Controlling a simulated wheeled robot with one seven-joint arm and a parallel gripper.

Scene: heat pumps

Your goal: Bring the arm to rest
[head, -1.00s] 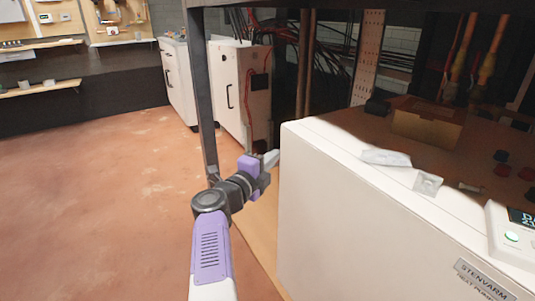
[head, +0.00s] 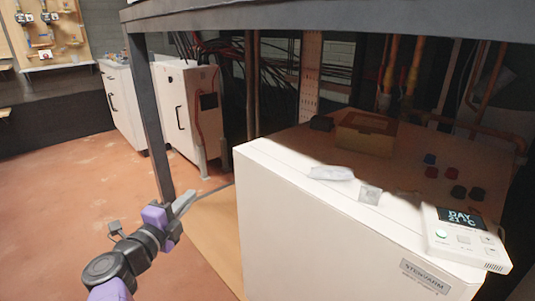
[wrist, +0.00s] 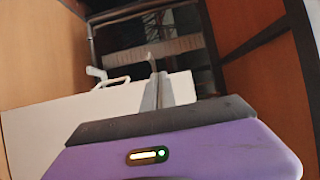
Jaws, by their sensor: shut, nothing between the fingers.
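My gripper (head: 184,203) is at the end of my purple and black arm, at the lower left of the head view. It is shut and empty, just left of the white heat pump cabinet (head: 330,225) and apart from it in the picture. In the wrist view the closed fingers (wrist: 156,85) point away from the purple wrist housing. A pale surface with a handle-like shape lies beyond them; I cannot tell for sure what it is.
On the cabinet top lie a crumpled clear bag (head: 332,173), a small clear piece (head: 370,195) and a thermostat (head: 465,236) reading DAY. A cardboard box (head: 366,135) and several coloured caps (head: 455,172) are behind. A dark metal post (head: 150,125) stands near my gripper. The floor (head: 50,190) at left is clear.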

